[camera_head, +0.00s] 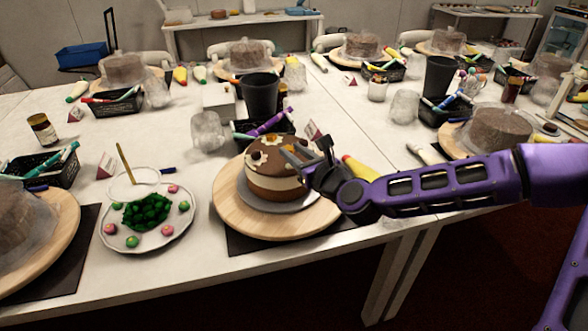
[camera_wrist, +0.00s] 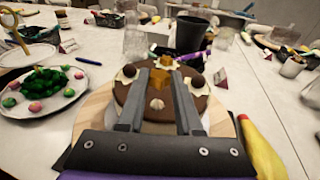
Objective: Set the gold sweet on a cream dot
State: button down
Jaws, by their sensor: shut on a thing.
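The cake (camera_head: 262,182) has a brown top and a cream band, with cream dots on top. In the wrist view, my gripper (camera_wrist: 160,76) reaches over the brown cake top (camera_wrist: 141,92), its fingers on either side of a gold sweet (camera_wrist: 159,79). A second gold piece (camera_wrist: 166,60) sits farther back on the cake. Dark round sweets sit on the left cream dot (camera_wrist: 128,71) and the right cream dot (camera_wrist: 197,82). A near cream dot (camera_wrist: 157,104) looks bare. In the head view my gripper (camera_head: 291,151) is above the cake; the held sweet is hard to make out there.
The cake stands on a round wooden turntable (camera_head: 235,216). A plate (camera_head: 152,243) with green and pink sweets is at the left. A black cup (camera_head: 261,93) and a clear jar (camera_head: 207,131) stand behind. A yellow piping bag (camera_head: 359,168) lies right of the cake.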

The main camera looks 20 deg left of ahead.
aim_at(295, 173)
jog(key=shift+f+b, duration=0.5)
jog(key=shift+f, duration=1.45)
jog(key=shift+f, duration=0.15)
jog(key=c, duration=0.6)
grip_release()
jog(key=shift+r, duration=0.2)
jog(key=p+v, duration=0.9)
jog(key=v, duration=0.3)
jog(key=shift+f, duration=0.2)
